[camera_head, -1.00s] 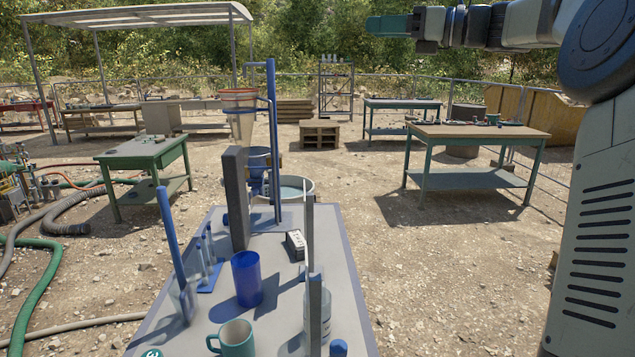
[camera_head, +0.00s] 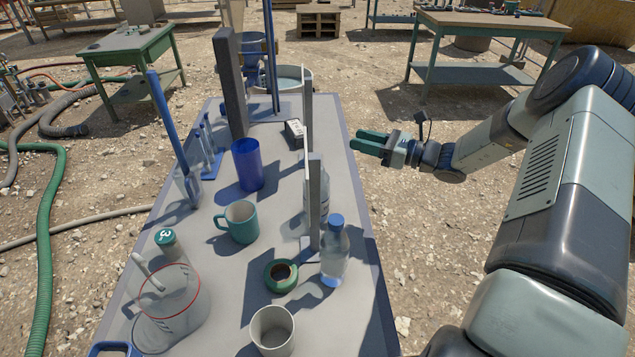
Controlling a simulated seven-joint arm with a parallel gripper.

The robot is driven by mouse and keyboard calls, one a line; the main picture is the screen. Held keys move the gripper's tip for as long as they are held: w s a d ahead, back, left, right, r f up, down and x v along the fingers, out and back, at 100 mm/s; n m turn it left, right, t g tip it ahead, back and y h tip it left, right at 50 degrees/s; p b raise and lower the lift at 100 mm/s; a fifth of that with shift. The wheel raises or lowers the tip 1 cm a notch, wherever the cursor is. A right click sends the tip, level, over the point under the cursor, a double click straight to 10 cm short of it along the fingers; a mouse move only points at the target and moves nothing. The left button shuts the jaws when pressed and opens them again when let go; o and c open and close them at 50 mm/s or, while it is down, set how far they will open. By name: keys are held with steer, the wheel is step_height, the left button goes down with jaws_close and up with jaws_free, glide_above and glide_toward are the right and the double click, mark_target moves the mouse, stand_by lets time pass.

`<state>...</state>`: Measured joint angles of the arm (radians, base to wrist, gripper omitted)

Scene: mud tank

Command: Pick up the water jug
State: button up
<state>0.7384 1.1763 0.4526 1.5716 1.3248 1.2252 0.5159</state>
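A clear jug (camera_head: 172,312) with a red rim and a pale handle stands at the near left of the grey table (camera_head: 225,290). A small bottle with a green lid marked 3 (camera_head: 167,243) is right behind it, partly seen past the handle. My gripper (camera_head: 368,143) is beyond the table's right edge, well to the right of the jug and farther away. Its two green fingers point left, look slightly apart, and hold nothing.
A blue cup (camera_head: 247,166), a teal mug (camera_head: 239,223), a green cup with dark contents (camera_head: 282,274), a grey cup (camera_head: 272,331) and a blue-capped bottle (camera_head: 334,252) crowd the table. An upright panel (camera_head: 315,200) stands near its right edge.

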glide_toward(323, 175)
steer(key=w+f, duration=0.2)
steer(key=w+d+f, duration=0.1)
steer(key=w+f, duration=0.1)
steer(key=shift+w+f, duration=0.2)
steer(key=shift+f, duration=0.1)
steer(key=x, duration=0.5)
steer(key=shift+a+r, duration=0.1)
steer(key=shift+r+x, duration=0.2)
steer(key=shift+x, duration=1.2)
steer(key=shift+r+x, duration=0.15)
steer(key=shift+x, duration=1.2)
steer(key=shift+s, duration=0.1)
jaws_close()
